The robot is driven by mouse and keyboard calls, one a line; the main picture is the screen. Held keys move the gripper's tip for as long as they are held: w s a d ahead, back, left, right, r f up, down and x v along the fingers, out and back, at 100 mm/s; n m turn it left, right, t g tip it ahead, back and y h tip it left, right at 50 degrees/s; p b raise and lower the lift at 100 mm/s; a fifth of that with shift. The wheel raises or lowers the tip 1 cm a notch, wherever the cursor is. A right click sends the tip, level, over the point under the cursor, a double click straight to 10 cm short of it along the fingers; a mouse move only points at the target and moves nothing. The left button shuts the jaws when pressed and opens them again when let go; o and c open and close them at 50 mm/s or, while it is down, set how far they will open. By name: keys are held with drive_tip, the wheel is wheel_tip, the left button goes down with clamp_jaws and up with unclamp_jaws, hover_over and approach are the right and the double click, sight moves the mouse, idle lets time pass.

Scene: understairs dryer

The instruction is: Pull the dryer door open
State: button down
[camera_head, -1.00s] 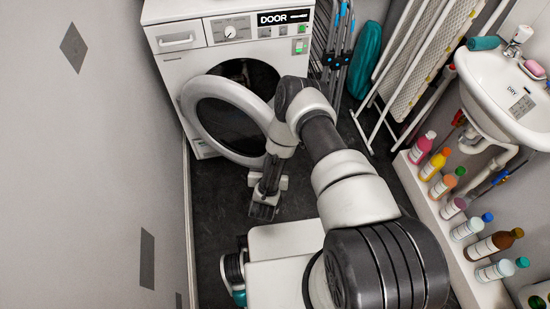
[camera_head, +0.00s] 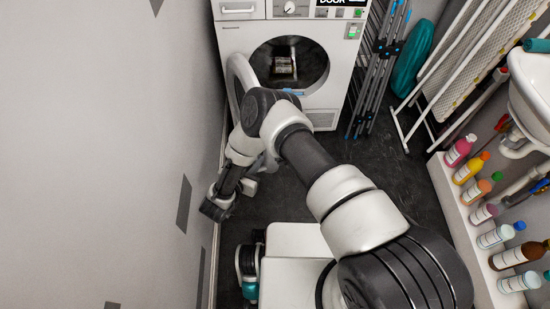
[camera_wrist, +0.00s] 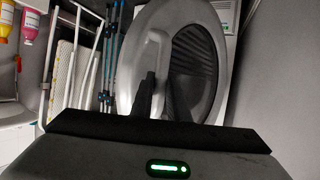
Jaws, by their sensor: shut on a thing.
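The white dryer (camera_head: 335,95) stands at the back, its round drum opening uncovered in the head view. Its round door (camera_head: 236,72) is swung wide to the left, close to the wall, mostly hidden behind my arm. In the wrist view the door (camera_wrist: 215,85) fills the middle, a grey ring around a dark ribbed window. The pale upright door handle (camera_wrist: 158,50) is on its left part. My gripper (camera_wrist: 146,95) is shut on the handle, its dark fingers at the handle's lower part. The fingers are hard to make out in the head view.
The grey wall (camera_head: 110,130) is close on the left of my arm. Folded drying racks (camera_head: 380,70) lean right of the dryer. A ledge with several bottles (camera_head: 470,170) and a white sink (camera_head: 530,90) are on the right. Dark floor (camera_head: 380,185) lies clear between.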

drive_tip(key=a, duration=0.5)
drive_tip(key=shift+s+r, duration=0.1)
drive_tip(key=shift+s, duration=0.25)
drive_tip(key=c, duration=1.7)
unclamp_jaws()
drive_tip(key=shift+w, duration=0.1)
drive_tip(key=shift+d, duration=0.1)
wheel_tip(320, 180, up, 10)
drive_tip(key=p, duration=0.3)
drive_tip(key=shift+r, duration=0.15)
